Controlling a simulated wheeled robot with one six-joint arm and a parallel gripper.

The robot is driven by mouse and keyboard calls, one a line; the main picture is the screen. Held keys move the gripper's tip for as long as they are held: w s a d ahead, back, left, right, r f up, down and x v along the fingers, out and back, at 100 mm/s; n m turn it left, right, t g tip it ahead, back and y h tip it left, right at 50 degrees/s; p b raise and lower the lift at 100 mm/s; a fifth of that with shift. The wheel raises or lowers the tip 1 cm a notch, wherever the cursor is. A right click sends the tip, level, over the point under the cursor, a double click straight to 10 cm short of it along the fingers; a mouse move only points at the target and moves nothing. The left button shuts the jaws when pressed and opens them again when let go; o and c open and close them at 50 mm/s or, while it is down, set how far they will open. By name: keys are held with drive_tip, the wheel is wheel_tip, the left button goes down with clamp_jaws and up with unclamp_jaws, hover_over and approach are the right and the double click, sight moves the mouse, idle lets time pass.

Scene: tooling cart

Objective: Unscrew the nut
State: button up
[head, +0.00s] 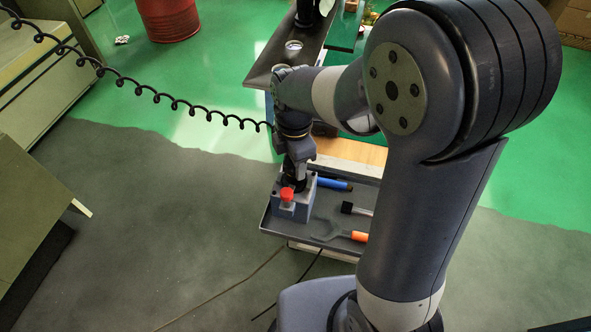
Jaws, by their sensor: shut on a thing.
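My gripper (294,184) points down onto the top of a blue-grey block (297,211) at the left end of the grey tray (275,226). Its dark fingers are shut at the block's top, just behind a red knob-like piece (287,194) at the block's front. The nut is not clearly seen; the fingers hide the place where they close on it. I cannot tell how far it sits on its thread.
A blue-handled tool (334,184), a black-ended tool (348,208) and an orange-handled tool (358,236) lie in the tray right of the block. A dark shelf (283,52) stands behind. A coiled black cable (150,95) hangs at left. A red drum (168,18) stands far back.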

drive_tip(key=n, duration=0.4)
drive_tip(key=shift+r+p, duration=1.65)
drive_tip(key=shift+r, duration=0.4)
drive_tip(key=shift+r+p, duration=0.3)
drive_tip(key=shift+r, duration=0.7)
